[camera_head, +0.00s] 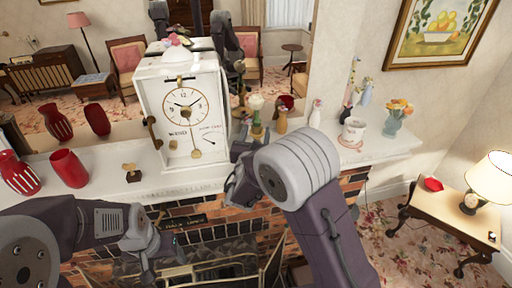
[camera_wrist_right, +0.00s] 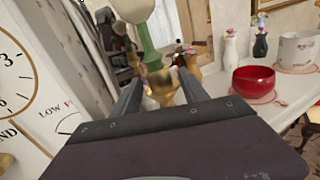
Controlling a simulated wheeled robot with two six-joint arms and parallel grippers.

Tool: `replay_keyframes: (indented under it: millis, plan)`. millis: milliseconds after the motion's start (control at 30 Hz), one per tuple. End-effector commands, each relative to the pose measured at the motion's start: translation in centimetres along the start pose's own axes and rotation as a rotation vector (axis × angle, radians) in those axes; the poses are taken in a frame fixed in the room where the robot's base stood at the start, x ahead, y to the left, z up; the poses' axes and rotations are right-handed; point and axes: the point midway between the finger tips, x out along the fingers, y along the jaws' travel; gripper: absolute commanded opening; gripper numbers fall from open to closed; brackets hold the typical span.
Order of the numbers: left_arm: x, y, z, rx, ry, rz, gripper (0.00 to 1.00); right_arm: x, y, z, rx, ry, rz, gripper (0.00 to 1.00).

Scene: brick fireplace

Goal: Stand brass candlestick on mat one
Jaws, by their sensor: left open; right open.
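A brass-coloured piece (camera_wrist_right: 162,88) stands between my right gripper's fingers, below a green stem (camera_wrist_right: 150,50) with a pale round top. I cannot tell whether brass and green are one object. In the head view the green piece (camera_head: 257,117) stands just right of the clock, its foot partly hidden by my right arm. My right gripper (camera_head: 236,170) is open at the mantel's front edge; its fingers (camera_wrist_right: 160,78) flank the brass without visible grip. My left gripper (camera_head: 166,238) is open and empty below the mantel. A pinkish mat (camera_wrist_right: 272,98) lies under a red bowl (camera_wrist_right: 252,90); whether it is mat one is unclear.
A white clock (camera_head: 212,148) stands close left of my right gripper. Another brass-toned figure (camera_head: 282,122), a white vase (camera_head: 316,115), a white pot (camera_head: 353,130) and a flower vase (camera_head: 393,124) stand to the right. Red vases (camera_head: 70,168) stand left. A mirror backs the mantel.

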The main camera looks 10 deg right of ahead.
Motion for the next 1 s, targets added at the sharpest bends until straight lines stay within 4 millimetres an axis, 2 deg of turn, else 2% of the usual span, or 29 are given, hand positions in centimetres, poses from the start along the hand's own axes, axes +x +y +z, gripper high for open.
replay_keyframes:
  millis: [33, 100, 400, 600, 833, 867, 933, 967, 1000]
  plan:
    - [1.0, 0.0, 0.1, 0.0, -0.001, 0.0, 0.67, -1.0, 0.2, -0.5, 0.001, 0.0, 0.006, 0.52]
    - [1.7, 0.0, 0.2, 0.0, -0.002, 0.0, 0.67, -2.6, 0.1, -0.7, 0.001, 0.001, 0.006, 0.52]
    - [3.5, -0.1, 0.4, 0.0, -0.002, 0.0, 0.67, -9.3, 0.1, -0.5, 0.0, 0.003, 0.005, 0.52]
    - [3.8, -0.1, 0.4, 0.0, -0.001, 0.0, 0.67, -11.0, -0.2, -0.3, -0.003, 0.006, -0.001, 0.52]
    - [3.7, -0.1, 0.4, 0.0, -0.001, 0.0, 0.67, -11.1, -0.4, -0.3, -0.001, 0.009, -0.008, 0.52]
    - [3.7, -0.1, 0.4, 0.0, -0.001, 0.0, 0.67, -10.9, -0.8, -0.5, 0.004, 0.019, -0.023, 0.52]
    - [3.7, -0.1, 0.4, 0.0, -0.002, 0.0, 0.67, -10.3, -3.5, -1.9, 0.042, 0.079, -0.117, 0.52]
    - [3.7, -0.1, 0.4, 0.0, -0.002, 0.0, 0.67, -10.0, -5.5, -3.0, 0.074, 0.124, -0.19, 0.52]
    - [3.7, -0.1, 0.4, 0.0, -0.002, 0.0, 0.67, -10.0, -8.8, -4.9, 0.137, 0.2, -0.317, 0.52]
